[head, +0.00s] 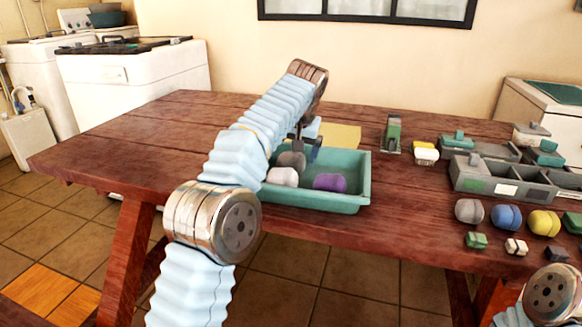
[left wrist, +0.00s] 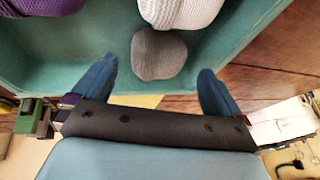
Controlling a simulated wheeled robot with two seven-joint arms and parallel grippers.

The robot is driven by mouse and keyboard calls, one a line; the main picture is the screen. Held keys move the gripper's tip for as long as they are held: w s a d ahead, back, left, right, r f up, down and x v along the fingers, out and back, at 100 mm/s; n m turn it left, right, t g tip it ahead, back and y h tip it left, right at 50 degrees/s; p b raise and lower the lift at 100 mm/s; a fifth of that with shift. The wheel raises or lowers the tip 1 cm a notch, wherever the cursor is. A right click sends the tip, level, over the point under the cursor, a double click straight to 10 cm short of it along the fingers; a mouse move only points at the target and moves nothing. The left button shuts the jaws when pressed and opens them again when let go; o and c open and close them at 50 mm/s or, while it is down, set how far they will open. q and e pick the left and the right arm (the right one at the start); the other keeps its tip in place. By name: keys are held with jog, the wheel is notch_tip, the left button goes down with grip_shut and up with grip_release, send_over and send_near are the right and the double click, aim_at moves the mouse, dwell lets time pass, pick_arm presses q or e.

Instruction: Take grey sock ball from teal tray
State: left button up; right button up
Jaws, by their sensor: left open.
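The teal tray (head: 362,182) sits on the wooden table near its front edge. It holds a grey sock ball (head: 292,160), a white sock ball (head: 283,177) and a purple sock ball (head: 329,182). My left gripper (head: 305,147) is over the back of the tray, pointing down. In the left wrist view its two blue fingers (left wrist: 158,68) are apart, with the grey sock ball (left wrist: 158,50) between and just beyond the tips. I cannot tell whether they touch it. White (left wrist: 180,12) and purple (left wrist: 40,5) balls lie beyond. My right gripper is out of view.
A yellow sheet (head: 341,136) lies behind the tray. A green stapler-like item (head: 392,134), grey divided boxes (head: 500,180), and several sock balls and small blocks are to the right. The left part of the table is clear.

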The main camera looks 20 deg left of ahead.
aim_at(292, 159)
pick_arm(q)
jog(key=b+x, duration=0.1)
jog(key=x, duration=0.4)
jog(key=shift+d, duration=0.15)
jog(key=c, duration=1)
